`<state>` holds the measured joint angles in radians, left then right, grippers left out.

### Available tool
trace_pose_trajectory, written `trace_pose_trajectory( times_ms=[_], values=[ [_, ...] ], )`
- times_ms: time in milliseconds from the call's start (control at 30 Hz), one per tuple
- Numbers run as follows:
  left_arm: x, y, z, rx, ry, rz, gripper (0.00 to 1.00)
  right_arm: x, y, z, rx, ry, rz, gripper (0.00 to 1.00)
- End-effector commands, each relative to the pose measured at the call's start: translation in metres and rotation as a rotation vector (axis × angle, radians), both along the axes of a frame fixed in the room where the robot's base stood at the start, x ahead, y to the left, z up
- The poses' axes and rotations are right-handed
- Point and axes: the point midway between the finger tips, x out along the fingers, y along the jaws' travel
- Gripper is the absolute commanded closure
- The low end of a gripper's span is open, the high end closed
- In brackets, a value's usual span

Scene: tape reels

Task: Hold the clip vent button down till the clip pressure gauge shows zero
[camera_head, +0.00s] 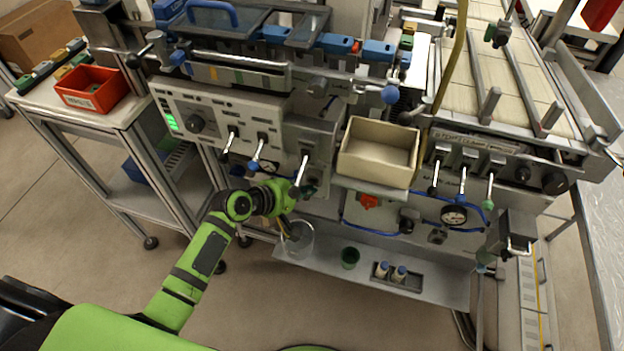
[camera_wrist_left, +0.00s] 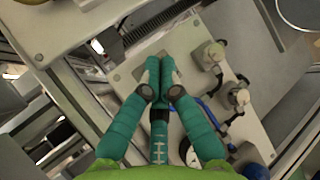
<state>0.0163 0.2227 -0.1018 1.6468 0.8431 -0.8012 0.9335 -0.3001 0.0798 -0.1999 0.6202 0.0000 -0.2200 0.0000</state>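A round pressure gauge (camera_head: 453,215) with a white face sits on the machine's lower front panel; its needle and label are too small to read. I cannot pick out the clip vent button; the fingers may hide it. My left gripper (camera_head: 308,190) is at the machine front, left of the gauge and below the lever panel. In the left wrist view its two green fingers (camera_wrist_left: 158,75) are together, with nothing visible between them. Their tips lie over a grey panel (camera_wrist_left: 185,45); I cannot tell whether they touch it. My right gripper is not in view.
Several levers (camera_head: 303,170) stick out close above the gripper. A beige bin (camera_head: 379,152) juts out to its right. The floor in front is clear.

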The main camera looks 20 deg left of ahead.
Motion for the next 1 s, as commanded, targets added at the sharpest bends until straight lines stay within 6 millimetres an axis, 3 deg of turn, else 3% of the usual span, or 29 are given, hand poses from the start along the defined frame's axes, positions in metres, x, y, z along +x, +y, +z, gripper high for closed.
trace_pose_trajectory(
  times_ms=[433,1000],
  values=[
    [-0.007,0.0,0.001,0.0,0.002,-0.001,1.0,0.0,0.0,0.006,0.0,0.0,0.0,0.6],
    [-0.054,0.002,0.001,-0.001,0.0,0.001,1.0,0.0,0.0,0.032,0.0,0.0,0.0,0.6]
  ],
)
